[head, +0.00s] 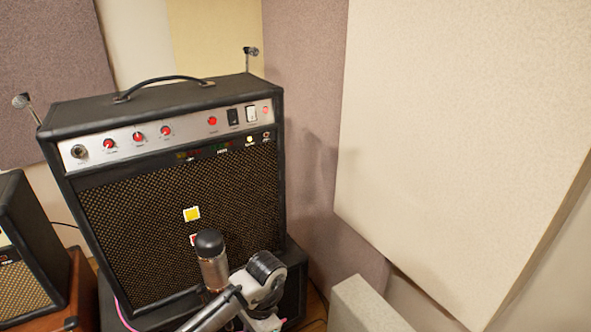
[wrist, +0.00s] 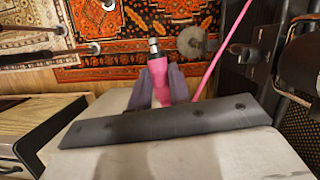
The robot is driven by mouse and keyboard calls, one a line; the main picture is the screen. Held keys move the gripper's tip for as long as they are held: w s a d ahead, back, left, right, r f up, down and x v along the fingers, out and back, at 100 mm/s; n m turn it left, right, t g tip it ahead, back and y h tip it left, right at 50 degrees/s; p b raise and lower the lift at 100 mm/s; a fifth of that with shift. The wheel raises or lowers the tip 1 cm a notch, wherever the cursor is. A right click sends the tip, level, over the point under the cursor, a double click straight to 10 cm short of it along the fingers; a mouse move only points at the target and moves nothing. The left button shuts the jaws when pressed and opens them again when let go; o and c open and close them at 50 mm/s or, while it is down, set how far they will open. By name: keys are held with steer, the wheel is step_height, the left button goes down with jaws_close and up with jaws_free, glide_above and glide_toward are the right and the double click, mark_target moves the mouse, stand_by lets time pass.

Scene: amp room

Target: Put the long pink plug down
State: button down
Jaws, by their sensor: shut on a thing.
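My gripper (wrist: 160,78) shows in the wrist view with its two grey-purple fingers shut on a pink plug (wrist: 158,70). The plug's metal tip points toward the top of the picture, above a patterned rug. The plug's lower end is hidden behind a dark bar across the view. A pink cable (wrist: 222,48) runs slantwise to the right of the plug. In the head view, part of my arm shows at the bottom centre, but the gripper's fingers and the held plug cannot be made out. A bit of pink cable (head: 122,315) shows at the lower left.
A black amplifier (head: 180,200) with red knobs stands at the left centre. A microphone-like cylinder (head: 211,262) is in front of its grille. A second amplifier (head: 25,265) is at the far left. Pale wall panels (head: 465,130) fill the right. Rugs (wrist: 120,25) cover the floor.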

steer(key=w+d+f+n+b, duration=0.1)
steer(key=w+d+f+n, duration=0.1)
steer(key=f, duration=0.6)
steer(key=w+d+f+n+h+b, duration=0.1)
steer(key=d+f+n, duration=0.3)
steer(key=f, duration=0.5)
steer(key=w+d+f+n+g+h+b, duration=0.1)
steer(key=w+d+f+n+b, duration=0.1)
steer(key=f, duration=0.6)
steer(key=shift+w+d+f+n+b, duration=0.2)
steer(key=shift+w+d+n+b, duration=0.25)
steer(key=shift+d+n, duration=0.55)
steer(key=shift+s+a, duration=0.1)
steer(key=shift+a, duration=0.1)
